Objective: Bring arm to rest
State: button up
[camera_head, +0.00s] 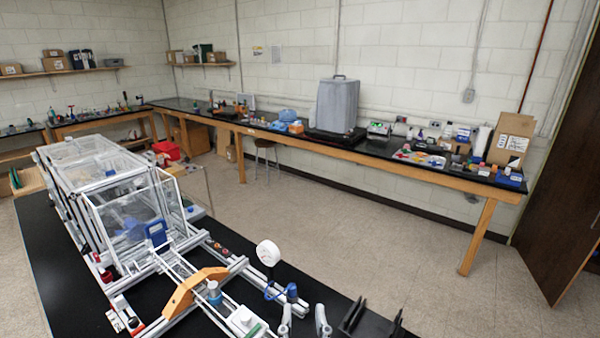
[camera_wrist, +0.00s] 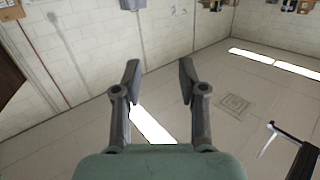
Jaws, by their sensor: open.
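My gripper (camera_wrist: 158,82) shows in the wrist view with its two dark grey fingers spread wide apart. Nothing is between the fingers, and both fingertips are clear of any surface. The wrist view is upside down: wall and shelf lie at the top, the ceiling with bright lights (camera_wrist: 153,125) below. So my gripper points up and away from the bench. In the head view, two grey finger-like tips stand at the bottom edge, apart from each other; they look like my gripper's fingers. The rest of my arm is out of that picture.
A black bench (camera_head: 55,255) carries a clear-walled enclosure (camera_head: 85,160) on an extrusion frame. An orange arch (camera_head: 190,290), a white round disc (camera_head: 268,252) and black upright pieces (camera_head: 352,314) stand near the front. A long cluttered wall bench (camera_head: 350,146) lies behind, across open floor.

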jog(key=s+a+f+g, duration=0.2)
jog(key=s+f+g, duration=0.2)
jog(key=s+f, duration=0.6)
notch_tip(320, 180, up, 17)
jog(key=p, duration=1.7)
jog(key=shift+w+r+n, duration=0.15)
jog(key=shift+w+n, duration=0.2)
jog(key=shift+n, duration=0.05)
jog(key=shift+d, duration=0.1)
